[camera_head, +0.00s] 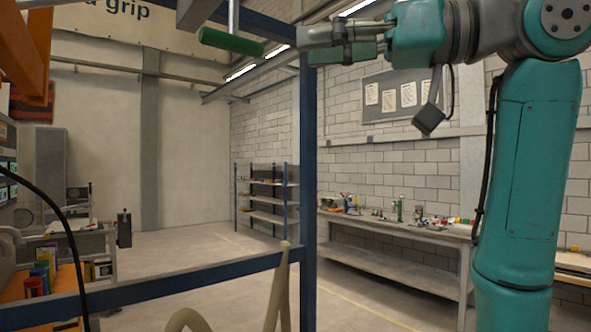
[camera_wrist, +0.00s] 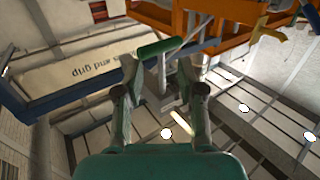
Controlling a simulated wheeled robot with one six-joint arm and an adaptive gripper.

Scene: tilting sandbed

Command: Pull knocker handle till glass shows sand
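The green knocker handle (camera_head: 230,42) is a bar on the lower end of a grey rod at the top left of the head view. In the wrist view the handle (camera_wrist: 160,47) lies across the upper part of the gap between my fingers. My gripper (camera_head: 308,46) is to the right of the handle in the head view, with a small gap between them. In the wrist view the gripper (camera_wrist: 164,64) has its two fingers wide apart with nothing held between them. I cannot make out a glass or any sand.
A blue post (camera_head: 308,190) stands below my gripper, and a blue rail (camera_head: 180,280) crosses the lower front. Orange beams (camera_head: 38,60) are at the upper left. In the wrist view an orange frame (camera_wrist: 225,12) and a yellow part (camera_wrist: 268,30) are beyond the fingers.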

